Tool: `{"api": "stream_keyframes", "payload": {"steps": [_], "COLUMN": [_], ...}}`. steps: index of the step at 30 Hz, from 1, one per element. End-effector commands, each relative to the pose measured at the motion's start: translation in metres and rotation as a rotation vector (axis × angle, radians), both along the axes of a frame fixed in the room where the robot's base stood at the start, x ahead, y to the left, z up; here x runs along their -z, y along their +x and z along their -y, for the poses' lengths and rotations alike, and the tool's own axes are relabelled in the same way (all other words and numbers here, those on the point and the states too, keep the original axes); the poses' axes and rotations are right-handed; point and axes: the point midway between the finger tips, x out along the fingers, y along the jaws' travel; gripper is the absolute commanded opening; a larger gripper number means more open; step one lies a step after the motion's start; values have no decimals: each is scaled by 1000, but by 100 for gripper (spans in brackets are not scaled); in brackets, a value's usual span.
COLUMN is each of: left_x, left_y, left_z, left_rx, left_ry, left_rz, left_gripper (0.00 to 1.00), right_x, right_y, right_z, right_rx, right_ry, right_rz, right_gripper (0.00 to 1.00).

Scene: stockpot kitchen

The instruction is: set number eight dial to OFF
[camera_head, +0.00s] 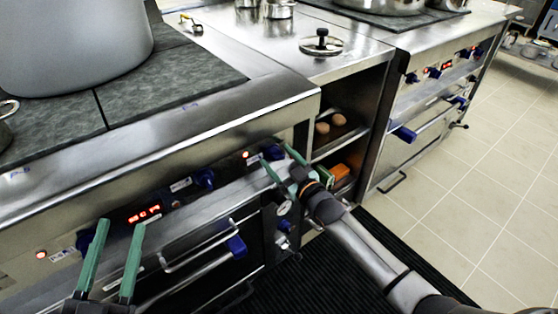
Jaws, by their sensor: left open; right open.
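The front panel of the near stove carries blue dials. One dial (204,178) sits mid-panel beside a white label, and another dial (273,152) is farther right. The number labels are too small to read, so I cannot tell which is number eight or how it is set. My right gripper (272,151) is open, its green fingers on either side of the right dial; contact cannot be told. My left gripper (121,225) is open and empty in front of the panel's left part, partly hiding a blue dial there.
A lit red display (144,214) and red lamps (41,255) are on the panel. Oven handles (195,250) stick out below. A large pot (70,45) stands on the stove top. Open shelves (335,145) and a second stove (430,85) lie to the right. Tiled floor (480,180) is clear.

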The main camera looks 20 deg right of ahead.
Motion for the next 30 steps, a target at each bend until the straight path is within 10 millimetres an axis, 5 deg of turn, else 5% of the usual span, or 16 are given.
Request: {"api": "stream_keyframes", "payload": {"steps": [8, 30], "left_x": [-2, -2], "left_y": [-1, 0], "left_z": [0, 0], "left_rx": [1, 1], "left_ry": [1, 0], "left_rz": [8, 6], "left_gripper": [50, 50], "right_x": [0, 0], "right_y": [1, 0], "right_z": [0, 0], "right_rx": [0, 0], "right_ry": [0, 0], "right_rz": [0, 0], "right_gripper": [80, 0]}}
